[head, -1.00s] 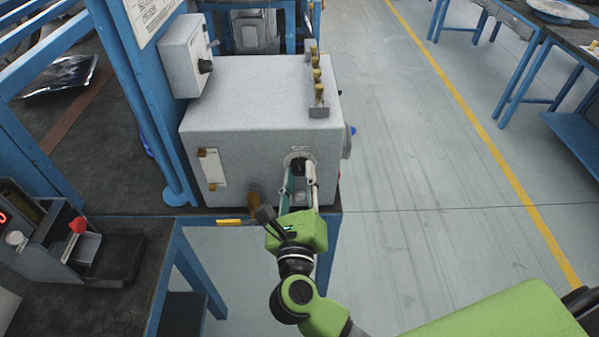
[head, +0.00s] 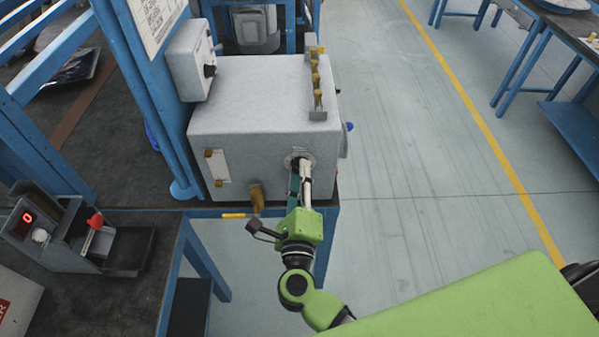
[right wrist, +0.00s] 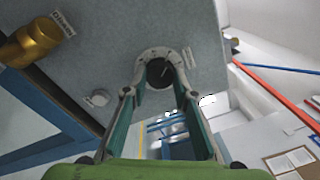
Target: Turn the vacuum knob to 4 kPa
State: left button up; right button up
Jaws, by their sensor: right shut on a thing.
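The vacuum knob (right wrist: 159,73) is a dark round knob on the front of a grey box (head: 250,122). A pale scale ring (right wrist: 146,55) with marks surrounds it; its figures are too small to read. My right gripper (head: 301,163) reaches up to the knob from below in the head view. In the right wrist view its two fingers (right wrist: 159,84) stand on either side of the knob and are shut on it. The fingers hide most of the knob in the head view. My left gripper is not in view.
A brass fitting (head: 257,197) sticks out low on the box front, left of my right gripper. Yellow-topped valves (head: 317,80) line the box's top right. A small control box (head: 191,60) hangs at the left. Open floor (head: 420,170) lies to the right.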

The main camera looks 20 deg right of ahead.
dwell(0.3)
jog(key=o, duration=1.1)
jog(key=shift+w+d, duration=0.1)
jog(key=v, duration=1.2)
